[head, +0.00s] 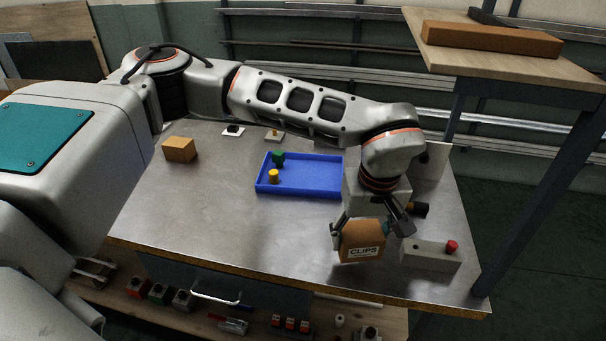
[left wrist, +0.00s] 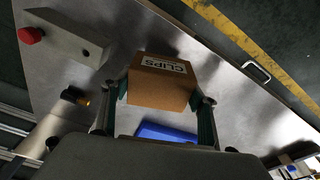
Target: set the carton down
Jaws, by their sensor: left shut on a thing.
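The carton (head: 362,242) is a small brown box with a white "CLIPS" label. My left gripper (head: 362,228) is shut on it, near the front right of the metal table (head: 220,210). In the left wrist view the carton (left wrist: 160,84) sits between the two fingers of my left gripper (left wrist: 160,92). The carton is tilted in the head view. I cannot tell whether its underside touches the table. My right gripper is not in view.
A blue tray (head: 315,186) holds a green and a yellow piece. A plain brown box (head: 180,149) stands at the back left. A grey block with a red button (head: 430,257) is close right of the carton. The table's left and front middle are clear.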

